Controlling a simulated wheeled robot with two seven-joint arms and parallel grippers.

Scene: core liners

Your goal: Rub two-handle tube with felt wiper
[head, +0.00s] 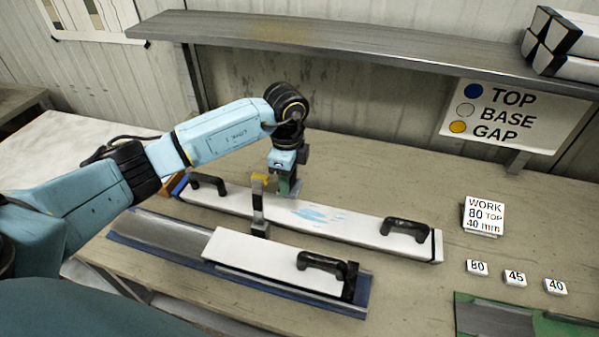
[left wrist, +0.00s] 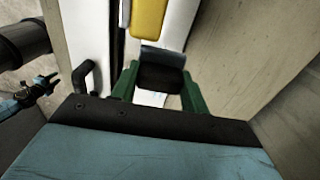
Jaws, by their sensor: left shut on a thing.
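The two-handle tube (head: 355,225) is a long white box with a black handle near each end, lying across the bench. Pale blue smears (head: 320,214) mark its top around the middle. My left gripper (head: 288,188) is over the tube, left of the smears, pointing down. In the left wrist view its green fingers (left wrist: 160,90) are shut on a dark block with a grey edge, which looks like the felt wiper (left wrist: 160,77). The white tube (left wrist: 182,25) lies beneath it. I cannot tell whether the wiper touches the tube. My right gripper is out of view.
A yellow-topped post (head: 259,205) stands close left of my gripper. A shorter one-handle white tube (head: 260,259) lies in front on a grey-blue tray (head: 150,232). A WORK card (head: 484,216) and small number tags (head: 515,278) are at right. A shelf (head: 330,40) overhangs the back.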

